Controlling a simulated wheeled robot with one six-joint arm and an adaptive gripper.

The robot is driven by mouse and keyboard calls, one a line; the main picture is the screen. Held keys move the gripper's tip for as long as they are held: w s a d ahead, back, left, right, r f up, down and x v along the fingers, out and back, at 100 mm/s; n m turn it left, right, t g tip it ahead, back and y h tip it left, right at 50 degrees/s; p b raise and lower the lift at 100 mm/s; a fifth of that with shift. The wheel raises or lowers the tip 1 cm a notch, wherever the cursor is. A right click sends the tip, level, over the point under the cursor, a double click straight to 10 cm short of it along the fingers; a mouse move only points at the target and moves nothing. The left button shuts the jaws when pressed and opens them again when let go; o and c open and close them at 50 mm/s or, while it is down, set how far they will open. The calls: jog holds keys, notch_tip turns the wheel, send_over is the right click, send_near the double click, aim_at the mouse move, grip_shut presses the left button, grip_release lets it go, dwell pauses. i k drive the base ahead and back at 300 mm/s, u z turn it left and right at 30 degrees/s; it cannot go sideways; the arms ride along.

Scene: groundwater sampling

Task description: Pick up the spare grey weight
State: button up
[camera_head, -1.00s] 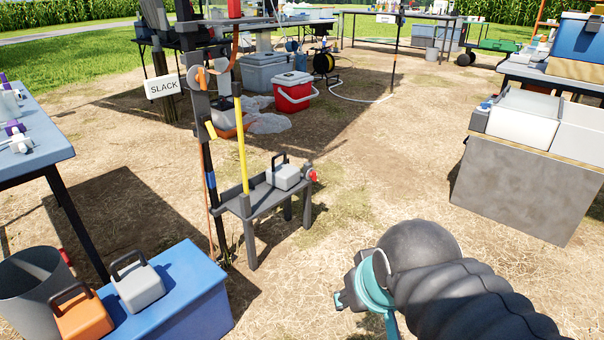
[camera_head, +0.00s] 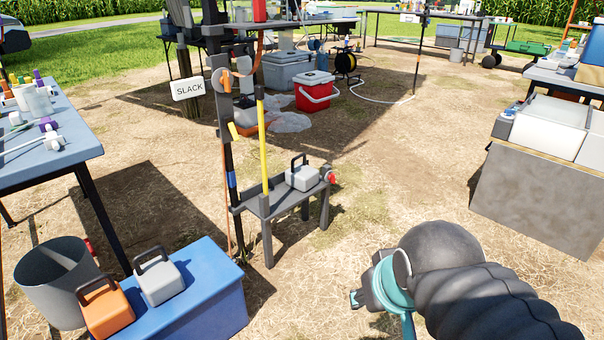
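A grey weight with a dark handle (camera_head: 160,282) sits on the blue box (camera_head: 215,300) at the lower left. An orange weight with a dark handle (camera_head: 106,312) stands just left of it. Another grey weight (camera_head: 302,178) sits on the small dark stand (camera_head: 268,205) in the middle, by the post with the SLACK sign. Which grey weight is the spare is not marked. My gripper (camera_head: 382,308), with teal parts, is at the lower right, well apart from every weight. Its fingers are partly hidden by my arm, and I see nothing held in it.
A grey bucket (camera_head: 58,285) stands left of the blue box. A blue-topped table (camera_head: 75,150) with bottles is at the left. A grey bench (camera_head: 535,200) is at the right. A red cooler (camera_head: 313,92) stands behind the stand. Open straw ground lies between stand and bench.

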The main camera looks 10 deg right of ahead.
aim_at(302, 176)
jog(key=z, duration=1.15)
jog(key=i, duration=2.45)
jog(key=u, duration=3.4)
